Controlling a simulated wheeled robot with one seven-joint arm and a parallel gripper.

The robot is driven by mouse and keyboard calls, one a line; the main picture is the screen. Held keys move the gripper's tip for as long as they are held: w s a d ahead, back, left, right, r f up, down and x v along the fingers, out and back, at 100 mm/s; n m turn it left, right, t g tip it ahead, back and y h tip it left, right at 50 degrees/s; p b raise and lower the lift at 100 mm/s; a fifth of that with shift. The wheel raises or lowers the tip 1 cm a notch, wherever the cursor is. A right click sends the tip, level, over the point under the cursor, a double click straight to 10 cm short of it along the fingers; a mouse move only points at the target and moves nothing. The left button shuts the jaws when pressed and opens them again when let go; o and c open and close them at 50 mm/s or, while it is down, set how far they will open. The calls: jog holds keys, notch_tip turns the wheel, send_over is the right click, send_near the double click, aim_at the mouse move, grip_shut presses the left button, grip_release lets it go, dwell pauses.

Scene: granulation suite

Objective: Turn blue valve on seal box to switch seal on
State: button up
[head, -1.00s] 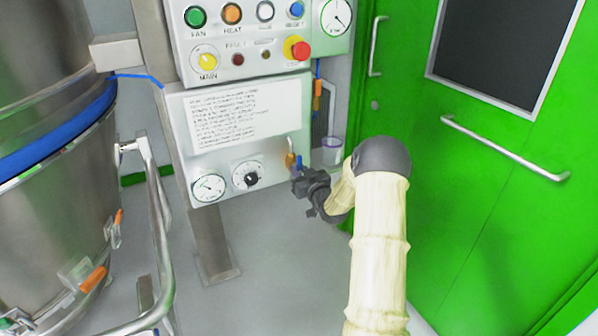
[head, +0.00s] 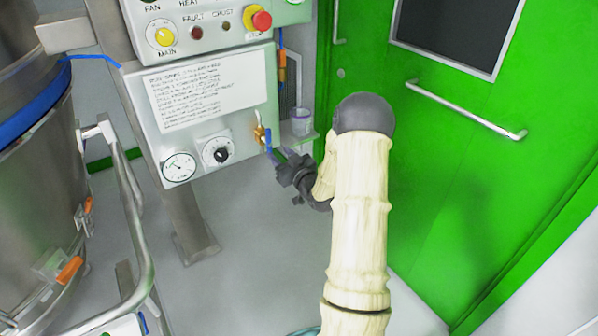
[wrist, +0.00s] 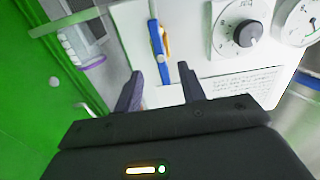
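The seal box (head: 145,125) is a pale panel with a printed notice, a gauge and a black knob. Its blue valve (head: 268,141) sits on a brass fitting at the panel's right edge. In the wrist view the blue valve handle (wrist: 157,42) is long and thin, and its near end lies between my fingertips. My gripper (head: 279,154) is just right of and below the valve in the head view. In the wrist view my gripper (wrist: 160,70) is open, with a visible gap on both sides of the handle.
A black knob (head: 221,155) and a gauge (head: 179,167) sit left of the valve. A green door (head: 450,170) is further right. A steel vessel (head: 40,200) with a rail stands left.

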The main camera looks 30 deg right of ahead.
jog(key=s, duration=0.9)
jog(key=shift+s+d+p, duration=0.2)
jog(key=shift+s+p, duration=0.2)
jog(key=s+a+g+h, duration=0.1)
jog(key=a+g, duration=0.7)
jog(key=a, duration=0.2)
jog(key=s+a+r+g, duration=0.1)
jog(key=s+a+g, duration=0.4)
jog(key=s, duration=0.4)
jog(key=s+a+r+g, duration=0.1)
jog(key=s+a+g, duration=0.1)
jog(key=s+a, duration=0.5)
jog(key=w+r+p+v, duration=0.1)
jog(key=w+p+v, duration=0.2)
jog(key=p+v, duration=1.2)
jog(key=w+d+p+v, duration=0.1)
jog(key=w+p+v, duration=0.2)
jog(key=p+v, duration=1.3)
jog(key=shift+w+d+r+m+p, duration=0.25)
jog(key=shift+d+r+m+p, duration=0.05)
jog(key=shift+r, duration=0.1)
